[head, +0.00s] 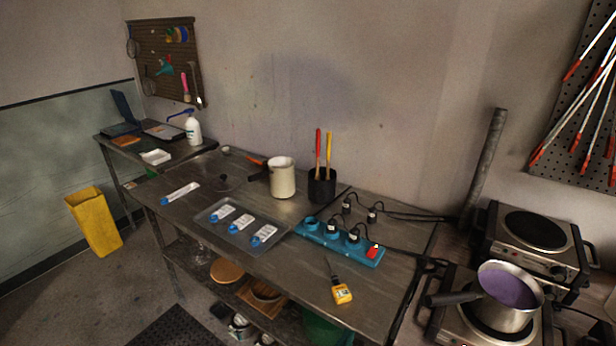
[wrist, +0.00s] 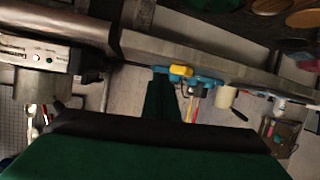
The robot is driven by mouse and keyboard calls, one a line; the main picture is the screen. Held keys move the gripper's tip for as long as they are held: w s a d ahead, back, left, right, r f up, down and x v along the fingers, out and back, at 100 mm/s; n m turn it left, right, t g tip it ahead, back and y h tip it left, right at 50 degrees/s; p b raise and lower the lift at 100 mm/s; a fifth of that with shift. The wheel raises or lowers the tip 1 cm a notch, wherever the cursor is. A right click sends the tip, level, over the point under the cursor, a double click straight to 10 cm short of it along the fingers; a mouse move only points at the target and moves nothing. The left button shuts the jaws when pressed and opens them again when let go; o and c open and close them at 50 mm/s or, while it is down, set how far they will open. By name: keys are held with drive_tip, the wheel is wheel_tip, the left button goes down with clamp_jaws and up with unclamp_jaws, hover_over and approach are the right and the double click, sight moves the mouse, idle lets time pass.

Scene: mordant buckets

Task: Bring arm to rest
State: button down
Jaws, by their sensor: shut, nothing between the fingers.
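My gripper (wrist: 161,82) shows in the wrist view as two dark green fingers close together, with nothing between them. Its dark green body and black bar fill the bottom of that view. The wrist view is upside down, with the workbench edge across its top. Neither my arm nor my gripper shows in the head view. The steel workbench (head: 290,285) stands against the wall there.
On the bench are a tray (head: 215,208) of labelled tubes, a cream pot (head: 282,180), a black holder (head: 322,188), a teal power strip (head: 338,245) and a yellow device (head: 342,294). A saucepan (head: 512,318) sits on a hotplate at right. A yellow bin (head: 95,225) stands left.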

drive_tip(key=s+a+f+n+y, duration=0.2)
drive_tip(key=s+a+f, duration=0.2)
drive_tip(key=s+f, duration=0.3)
drive_tip(key=s+a+n+t+y, duration=0.1)
drive_tip(key=s+a, duration=0.1)
drive_tip(key=s, duration=1)
drive_tip(key=s+a+n+t+y, duration=0.1)
drive_tip(key=s+a+y, duration=0.1)
drive_tip(key=s, duration=1)
drive_tip(key=shift+a+r+t+y, duration=0.3)
drive_tip(key=shift+a+r, duration=0.05)
drive_tip(key=shift+a, duration=0.15)
drive_tip(key=shift+s, duration=0.1)
